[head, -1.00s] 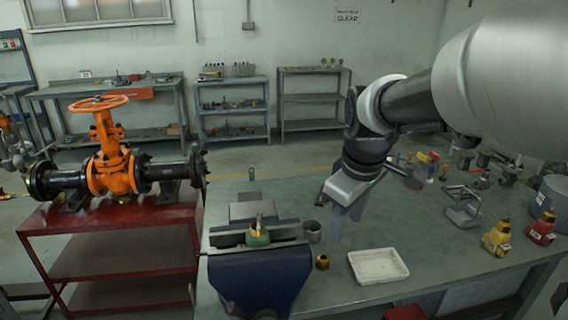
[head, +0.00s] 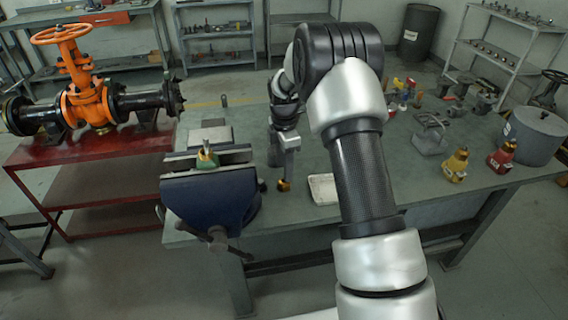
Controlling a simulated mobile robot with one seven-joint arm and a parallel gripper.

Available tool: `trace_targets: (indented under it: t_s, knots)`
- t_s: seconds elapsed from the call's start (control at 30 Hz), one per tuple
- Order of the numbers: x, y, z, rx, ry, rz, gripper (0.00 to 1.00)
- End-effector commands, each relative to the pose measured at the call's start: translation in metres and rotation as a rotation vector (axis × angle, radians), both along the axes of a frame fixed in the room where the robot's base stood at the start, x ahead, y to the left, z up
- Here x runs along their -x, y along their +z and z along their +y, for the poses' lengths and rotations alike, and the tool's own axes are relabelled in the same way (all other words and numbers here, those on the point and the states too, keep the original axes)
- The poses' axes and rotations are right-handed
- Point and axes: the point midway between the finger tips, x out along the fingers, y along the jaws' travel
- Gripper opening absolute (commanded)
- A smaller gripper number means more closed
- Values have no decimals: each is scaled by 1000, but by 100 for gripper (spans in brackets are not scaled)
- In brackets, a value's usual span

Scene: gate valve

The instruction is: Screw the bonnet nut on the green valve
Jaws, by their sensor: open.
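The green valve (head: 207,158) is held upright in the jaws of the blue vise (head: 212,195) at the left front of the bench. The brass bonnet nut (head: 284,186) stands on the bench, to the right of the vise. My gripper (head: 282,172) is open and points down, directly above or around the top of the nut. I see it from the side, so I cannot tell whether its fingers touch the nut. My arm crosses the right middle of the view and hides part of the bench.
A white tray (head: 322,189) lies right of the nut, partly behind my arm. Yellow (head: 456,164) and red (head: 503,158) valves, a grey metal stand (head: 430,140) and a grey pot (head: 538,135) are at the right. An orange gate valve (head: 85,100) stands on a red table at left.

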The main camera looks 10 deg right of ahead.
Motion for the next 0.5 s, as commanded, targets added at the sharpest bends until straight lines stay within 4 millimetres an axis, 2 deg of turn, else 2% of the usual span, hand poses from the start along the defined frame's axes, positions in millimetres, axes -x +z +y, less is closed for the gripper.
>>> trace_targets:
  t_s: [0.5]
  knots:
    - [1, -51, 0, -1, -2, 1, 45]
